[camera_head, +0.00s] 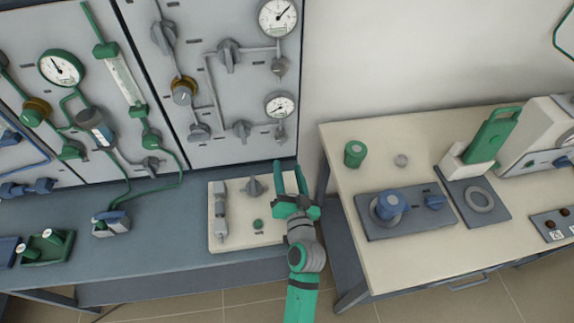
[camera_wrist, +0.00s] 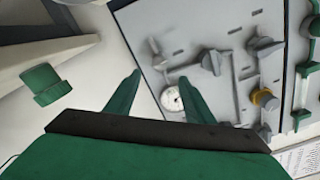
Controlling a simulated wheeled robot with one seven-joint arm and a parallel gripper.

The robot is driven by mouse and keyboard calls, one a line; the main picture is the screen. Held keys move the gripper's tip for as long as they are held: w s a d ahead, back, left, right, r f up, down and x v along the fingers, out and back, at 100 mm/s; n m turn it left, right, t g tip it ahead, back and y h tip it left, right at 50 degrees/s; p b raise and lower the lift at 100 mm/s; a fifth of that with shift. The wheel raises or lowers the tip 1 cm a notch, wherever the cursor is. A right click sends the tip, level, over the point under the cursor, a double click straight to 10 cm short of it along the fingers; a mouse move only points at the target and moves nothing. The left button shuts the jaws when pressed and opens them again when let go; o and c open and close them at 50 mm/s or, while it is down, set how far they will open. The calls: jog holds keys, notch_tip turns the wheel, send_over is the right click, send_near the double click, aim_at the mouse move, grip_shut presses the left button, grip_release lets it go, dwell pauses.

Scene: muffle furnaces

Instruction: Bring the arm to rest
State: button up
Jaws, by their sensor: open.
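My gripper (camera_head: 290,180) is green and open, with nothing between its fingers. In the head view it is above the right end of the blue-grey bench, over the right part of a cream control box (camera_head: 237,228) with a dark knob and a green button. In the wrist view the two fingers of my gripper (camera_wrist: 157,85) stand apart and point towards the gauge panel (camera_wrist: 195,40). A small round gauge (camera_wrist: 171,99) shows between and beyond the fingers. My arm comes up from the bottom of the head view.
The upright panel (camera_head: 225,130) with valves and gauges stands behind the bench. A cream table (camera_head: 340,165) on the right bears a green jar (camera_head: 354,153), a blue-topped device (camera_head: 391,204) and a green-handled unit (camera_head: 493,135). A gap separates bench and table.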

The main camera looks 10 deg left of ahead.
dwell(0.5)
jog(key=s+d+f, duration=0.1)
jog(key=s+f, duration=0.1)
jog(key=s+f+h, duration=0.1)
jog(key=s, duration=0.2)
jog(key=s+d+f+h, duration=0.1)
jog(key=s+f, duration=0.1)
jog(key=s, duration=0.1)
jog(key=shift+s+d+f+g, duration=0.25)
jog(key=shift+d+f+g, duration=0.05)
jog(key=shift+d+f, duration=0.05)
jog(key=s+d+r+n+h, duration=0.1)
jog(key=s, duration=1.4)
jog(key=s+d+n+g+h, duration=0.1)
jog(key=s+n+h, duration=0.1)
jog(key=s, duration=1.2)
jog(key=shift+s+d+r, duration=0.3)
jog(key=shift+s+r, duration=0.1)
